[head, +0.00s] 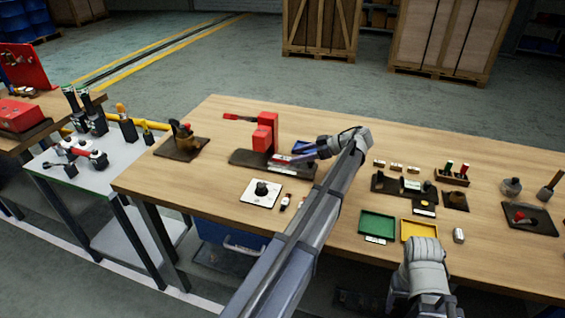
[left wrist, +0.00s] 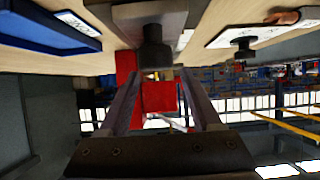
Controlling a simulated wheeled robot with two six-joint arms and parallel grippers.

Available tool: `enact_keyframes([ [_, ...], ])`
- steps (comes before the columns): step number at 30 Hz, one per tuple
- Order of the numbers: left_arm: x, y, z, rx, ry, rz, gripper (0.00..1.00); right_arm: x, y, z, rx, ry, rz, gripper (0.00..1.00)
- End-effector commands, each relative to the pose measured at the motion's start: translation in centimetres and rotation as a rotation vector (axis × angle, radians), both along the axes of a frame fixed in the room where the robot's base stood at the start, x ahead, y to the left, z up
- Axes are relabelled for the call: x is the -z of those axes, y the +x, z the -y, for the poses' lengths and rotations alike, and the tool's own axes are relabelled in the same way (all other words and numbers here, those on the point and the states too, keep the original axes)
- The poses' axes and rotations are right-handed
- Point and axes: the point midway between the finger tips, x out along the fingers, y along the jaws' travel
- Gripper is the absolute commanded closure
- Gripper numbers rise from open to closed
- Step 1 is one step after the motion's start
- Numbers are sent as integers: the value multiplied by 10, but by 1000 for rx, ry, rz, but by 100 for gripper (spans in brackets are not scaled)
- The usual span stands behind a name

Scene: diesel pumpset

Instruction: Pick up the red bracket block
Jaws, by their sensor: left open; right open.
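The red bracket block (head: 265,133) stands upright on a dark base plate (head: 240,158) at the back left of the wooden table. My left gripper (head: 291,158) is open, low and just right of it, its fingers pointing left towards it. In the left wrist view the red block (left wrist: 158,97) shows between the two open fingers (left wrist: 160,80); I cannot tell whether they touch it. Part of the base is hidden behind the fingers. My right gripper (head: 424,252) is over the front edge of the table, far from the block; its fingertips are hard to make out.
A blue tray (head: 304,147) lies behind my left gripper. A white plate with a black knob (head: 262,192) lies in front of the base. Green (head: 377,226) and yellow (head: 418,231) trays and small parts lie right of my left arm.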

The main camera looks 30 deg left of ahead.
Motion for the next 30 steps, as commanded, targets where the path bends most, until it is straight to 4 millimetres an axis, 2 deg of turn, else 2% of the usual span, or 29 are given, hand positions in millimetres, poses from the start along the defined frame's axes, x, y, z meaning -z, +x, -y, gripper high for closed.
enact_keyframes([
  [5,4,-2,-6,0,0,0,35,4,0,0,0,0,0,36],
  [15,24,-10,-44,0,0,0,35,24,0,0,0,0,0,36],
  [21,23,-10,-45,1,0,0,35,23,0,0,0,0,0,36],
  [23,23,-10,-45,1,0,0,40,23,0,0,0,0,0,36],
  [30,23,-10,-44,1,0,0,66,23,0,0,0,0,0,36],
])
